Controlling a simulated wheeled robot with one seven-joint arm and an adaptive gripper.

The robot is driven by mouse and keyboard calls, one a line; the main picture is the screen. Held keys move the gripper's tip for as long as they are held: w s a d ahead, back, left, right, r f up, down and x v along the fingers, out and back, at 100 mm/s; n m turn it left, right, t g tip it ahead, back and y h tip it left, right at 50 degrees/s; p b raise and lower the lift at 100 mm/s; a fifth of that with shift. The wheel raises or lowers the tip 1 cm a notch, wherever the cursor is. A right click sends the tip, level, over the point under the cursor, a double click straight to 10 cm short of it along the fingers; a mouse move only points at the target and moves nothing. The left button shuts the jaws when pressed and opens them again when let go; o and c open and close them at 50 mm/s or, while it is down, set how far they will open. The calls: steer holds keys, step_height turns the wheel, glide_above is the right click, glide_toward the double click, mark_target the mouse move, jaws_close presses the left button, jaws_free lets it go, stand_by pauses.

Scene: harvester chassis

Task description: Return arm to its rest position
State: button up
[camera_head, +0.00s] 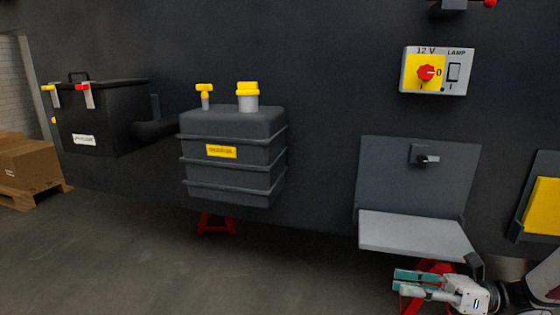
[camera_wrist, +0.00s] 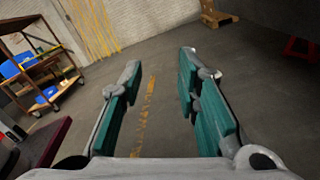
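My gripper (camera_head: 425,285) is at the lower right of the head view, in front of and below a grey fold-down shelf. Its teal-padded fingers point left. In the wrist view my gripper (camera_wrist: 160,90) has its two fingers well apart, with only bare floor showing between them. It is open and holds nothing. Part of my arm shows at the right edge of the head view.
The grey shelf (camera_head: 415,236) juts out just above my gripper. A red stand (camera_head: 413,303) is behind it. A dark ribbed tank (camera_head: 232,165), a black box (camera_head: 105,120) and a switch panel (camera_head: 436,71) are on the dark chassis wall.

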steer(key=s+a+r+n+g+h, duration=0.85)
steer(key=s+a+r+n, duration=0.2)
steer(key=s+n, duration=0.3)
steer(key=s+d+r+n+t+h, duration=0.1)
steer(key=s+n+t+h, duration=0.1)
steer(key=s+n+h, duration=0.5)
steer(key=s+d+r+n+t+h, duration=0.1)
steer(key=s+d+n+t+h, duration=0.2)
steer(key=s, duration=0.6)
step_height(320, 180, up, 39)
steer(key=a+n+t+p, duration=0.1)
steer(key=t+p, duration=0.2)
steer(key=p, duration=3.4)
steer(key=shift+a, duration=0.2)
steer(key=shift+o, duration=0.5)
steer(key=shift+f+n+t+y, duration=0.1)
steer(key=shift+n+t+y, duration=0.15)
